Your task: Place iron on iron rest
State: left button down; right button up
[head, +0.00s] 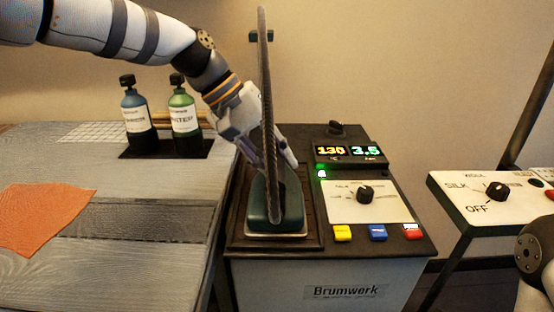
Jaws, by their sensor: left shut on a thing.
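The dark green iron (262,212) is over the iron rest (240,242), a dark framed plate on the left part of the steam station's top. My left gripper (272,158) reaches down from the upper left and is shut on the iron at its handle. A dark upright band in front hides part of the grip and the handle. The iron appears level within the rest's outline; I cannot tell whether its sole touches the plate. My right gripper is out of view; only part of my right arm shows at the right edge.
The station's display (350,152), dial (365,194) and coloured buttons (378,232) lie right of the rest. Two bottles (184,115) stand on the ironing table (130,280) at left, with an orange cloth (42,220). A second control panel (480,205) is at right.

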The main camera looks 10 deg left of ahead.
pick_arm(q)
jog(key=shift+d+r, duration=0.1)
jog(key=shift+r, duration=0.1)
jog(key=c, duration=1.3)
grip_release()
jog(key=shift+s+f, duration=0.1)
jog(key=shift+f, duration=0.1)
jog(key=shift+c, duration=0.2)
jog(key=v, duration=1.2)
